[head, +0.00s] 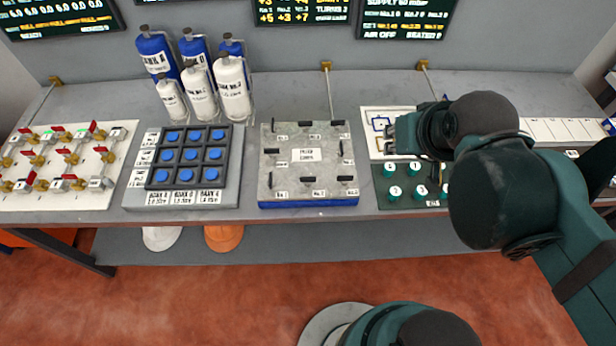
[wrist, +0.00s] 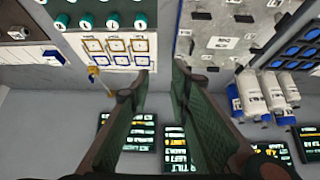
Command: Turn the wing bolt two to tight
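A grey metal cover plate (head: 295,167) sits on a blue base in the middle of the bench. Several small black wing bolts stand around its edge, such as one at the top middle (head: 309,123). Their small number labels are too blurred to tell which is number two. The plate also shows in the wrist view (wrist: 215,30), where the picture is upside down. My gripper (head: 388,137) is right of the plate, apart from it, above the white card with outlined squares. In the wrist view its two fingers (wrist: 162,72) stand apart with nothing between them.
Left of the plate are a blue-button block (head: 188,155), blue and white bottles (head: 200,80) and a red-handled valve panel (head: 70,160). A green panel with teal knobs (head: 400,192) lies below my gripper. Lit screens (head: 300,10) hang behind. The bench front is narrow.

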